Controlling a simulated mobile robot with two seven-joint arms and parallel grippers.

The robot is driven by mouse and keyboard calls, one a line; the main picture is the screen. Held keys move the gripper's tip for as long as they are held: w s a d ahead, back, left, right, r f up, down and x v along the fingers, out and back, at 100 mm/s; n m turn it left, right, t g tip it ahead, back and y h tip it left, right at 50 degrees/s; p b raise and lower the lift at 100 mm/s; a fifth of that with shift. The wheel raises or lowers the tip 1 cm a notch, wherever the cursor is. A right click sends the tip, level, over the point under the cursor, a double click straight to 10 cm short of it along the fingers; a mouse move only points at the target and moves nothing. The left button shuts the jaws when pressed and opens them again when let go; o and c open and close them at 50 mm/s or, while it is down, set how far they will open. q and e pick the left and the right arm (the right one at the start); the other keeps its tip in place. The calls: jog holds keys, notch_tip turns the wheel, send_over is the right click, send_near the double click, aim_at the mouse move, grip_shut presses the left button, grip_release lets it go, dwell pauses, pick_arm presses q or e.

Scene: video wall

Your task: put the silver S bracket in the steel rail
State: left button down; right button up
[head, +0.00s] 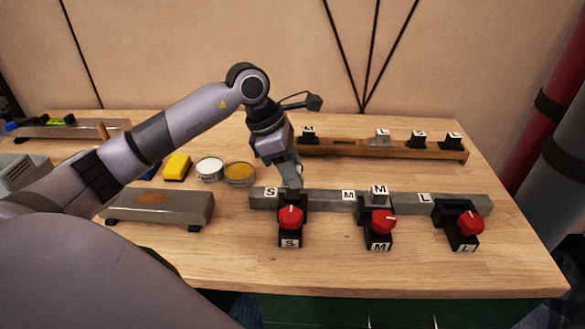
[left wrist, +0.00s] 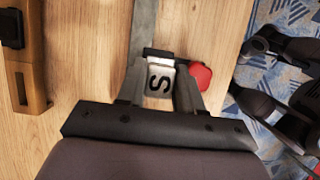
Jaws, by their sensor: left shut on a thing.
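My left gripper (head: 293,186) comes down onto the steel rail (head: 322,200) at the S clamp (head: 290,238), behind its red knob. In the left wrist view the left gripper (left wrist: 160,92) is shut on the silver S bracket (left wrist: 159,81), with one finger on each side. The bracket is at the rail (left wrist: 144,28), next to the red knob (left wrist: 201,75). I cannot tell how deep it sits. In the head view the gripper mostly hides it. My right gripper is not in view.
A silver M bracket (head: 379,190) stands in the rail at the M clamp (head: 379,243); the L clamp (head: 466,243) has none. Behind, a wooden rail (head: 345,148) holds several brackets. Left are a grey block (head: 160,206), yellow block (head: 177,167) and two round tins (head: 209,169).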

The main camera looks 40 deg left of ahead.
pick_arm(q)
jog(key=shift+f, duration=0.2)
jog(key=shift+f+b, duration=0.4)
jog(key=shift+b, duration=0.15)
jog(key=shift+f, duration=0.3)
dwell(0.4)
jog(key=shift+f+b, duration=0.5)
jog(key=shift+b, duration=0.15)
jog(key=shift+f, duration=0.15)
jog(key=shift+f+b, duration=0.7)
jog(key=c, duration=0.7)
grip_release()
jog(key=o, duration=0.4)
jog(key=shift+f, duration=0.15)
jog(key=shift+c, duration=0.2)
